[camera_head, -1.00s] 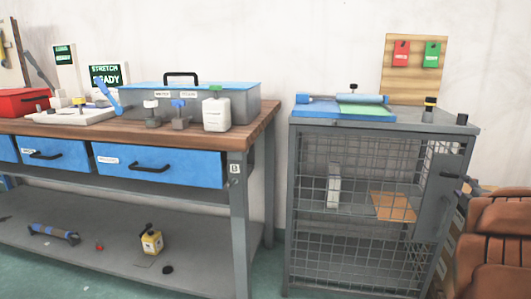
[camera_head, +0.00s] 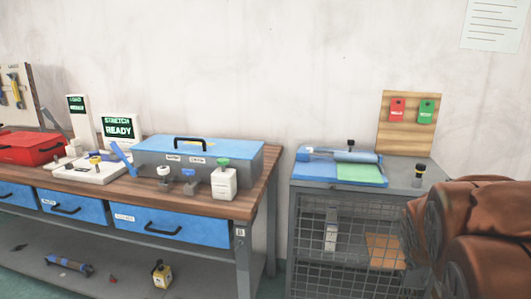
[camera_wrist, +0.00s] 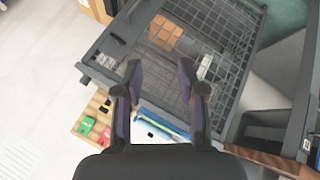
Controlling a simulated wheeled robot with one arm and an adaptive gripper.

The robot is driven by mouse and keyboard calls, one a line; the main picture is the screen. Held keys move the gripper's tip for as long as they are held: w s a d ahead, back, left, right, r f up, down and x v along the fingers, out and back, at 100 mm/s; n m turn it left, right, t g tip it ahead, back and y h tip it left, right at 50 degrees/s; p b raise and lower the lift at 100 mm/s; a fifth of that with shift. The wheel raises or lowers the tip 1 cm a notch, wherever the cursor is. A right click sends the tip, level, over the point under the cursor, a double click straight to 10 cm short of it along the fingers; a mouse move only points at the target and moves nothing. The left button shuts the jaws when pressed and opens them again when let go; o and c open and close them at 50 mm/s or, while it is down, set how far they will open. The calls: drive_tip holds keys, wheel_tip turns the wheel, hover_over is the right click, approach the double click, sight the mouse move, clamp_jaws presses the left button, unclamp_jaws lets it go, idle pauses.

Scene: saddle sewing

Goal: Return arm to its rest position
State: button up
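My gripper (camera_wrist: 160,75) shows in the wrist view. Its two dark fingers stand apart with a clear gap, and nothing is held between them. Beyond the fingers, the mesh-sided cabinet (camera_wrist: 228,40) and the blue-and-green mat (camera_wrist: 160,125) on its top appear below. No contact with them shows. In the head view, I cannot make out my gripper. A large brown, seamed, rounded shape (camera_head: 485,225) fills the lower right there; I cannot tell whether it is part of my arm.
The wooden workbench (camera_head: 262,190) on the left holds a blue-lidded box (camera_head: 205,148), a white green-capped bottle (camera_head: 223,182) and a red box (camera_head: 32,147). The metal cabinet (camera_head: 400,178) on the right carries a board with red and green tags (camera_head: 410,140). A gap separates bench and cabinet.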

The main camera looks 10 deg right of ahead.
drive_tip(key=s+a+r+g+y+p, duration=0.3)
drive_tip(key=s+a+p, duration=0.4)
drive_tip(key=s+a, duration=0.5)
drive_tip(key=s+a+r+g+y+p, duration=0.2)
drive_tip(key=s+a+r+g+p, duration=0.2)
drive_tip(key=s+a, duration=0.8)
wheel_tip(320, 180, up, 2)
drive_tip(key=s+p, duration=0.1)
drive_tip(key=p, duration=0.1)
drive_tip(key=shift+s+m+g+y+p, duration=0.15)
drive_tip(key=shift+m+g+y+p, duration=0.15)
drive_tip(key=shift+m+y+p, duration=0.1)
